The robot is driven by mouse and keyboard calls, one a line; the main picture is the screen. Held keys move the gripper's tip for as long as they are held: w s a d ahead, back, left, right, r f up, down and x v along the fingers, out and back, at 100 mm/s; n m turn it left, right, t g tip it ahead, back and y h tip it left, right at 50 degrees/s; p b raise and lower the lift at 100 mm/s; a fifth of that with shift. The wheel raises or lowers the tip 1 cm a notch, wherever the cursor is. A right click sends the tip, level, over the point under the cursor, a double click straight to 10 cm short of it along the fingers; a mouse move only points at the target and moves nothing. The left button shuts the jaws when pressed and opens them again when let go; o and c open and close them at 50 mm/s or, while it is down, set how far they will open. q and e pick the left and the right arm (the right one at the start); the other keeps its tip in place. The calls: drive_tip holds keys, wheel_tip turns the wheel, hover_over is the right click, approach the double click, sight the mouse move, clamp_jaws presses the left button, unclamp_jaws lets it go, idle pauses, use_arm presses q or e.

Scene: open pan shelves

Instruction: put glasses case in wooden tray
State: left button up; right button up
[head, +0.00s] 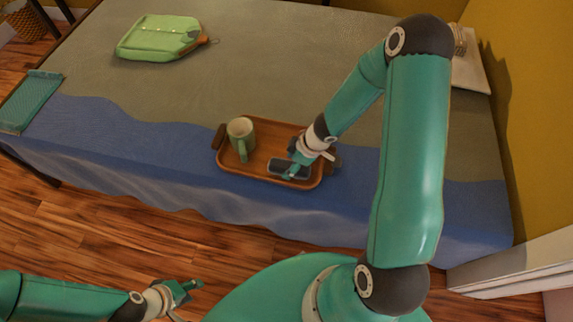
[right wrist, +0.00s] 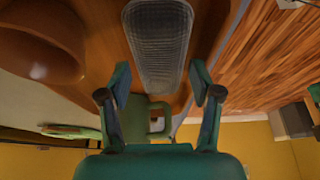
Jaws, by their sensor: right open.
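The dark grey glasses case (head: 275,165) lies inside the wooden tray (head: 270,137), in its right part. In the right wrist view the ribbed grey case (right wrist: 160,45) lies on the brown tray surface (right wrist: 108,55), in front of my fingers. My right gripper (head: 292,172) is over the case in the head view. In the right wrist view its two fingers (right wrist: 160,88) are spread apart, with nothing gripped between them. My left gripper (head: 182,292) is low at the front left, over the floor, away from the table; its opening is unclear.
A light green bag-like item (head: 158,38) lies at the back left. A teal folded cloth (head: 32,100) is at the left edge. The table's middle is clear.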

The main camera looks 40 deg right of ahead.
drive_tip(key=p+v, duration=0.9)
drive_tip(key=v, duration=0.2)
drive_tip(key=s+a+f+m+g, duration=0.1)
drive_tip(key=s+a+m, duration=0.2)
drive_tip(key=a, duration=0.3)
drive_tip(key=s+a+f+m+g, duration=0.1)
drive_tip(key=s+a+f+m, duration=0.1)
drive_tip(key=a, duration=0.5)
drive_tip(key=s+a+f+m+y, duration=0.1)
drive_tip(key=s+a+f+m, duration=0.1)
drive_tip(key=a+m, duration=0.3)
drive_tip(key=shift+s+a+f+g, duration=0.2)
drive_tip(key=shift+s+a+g, duration=0.2)
drive_tip(key=shift+s+a, duration=0.55)
drive_tip(key=shift+w+r+p, duration=0.15)
drive_tip(key=shift+r+p, duration=0.7)
drive_tip(key=shift+p, duration=0.05)
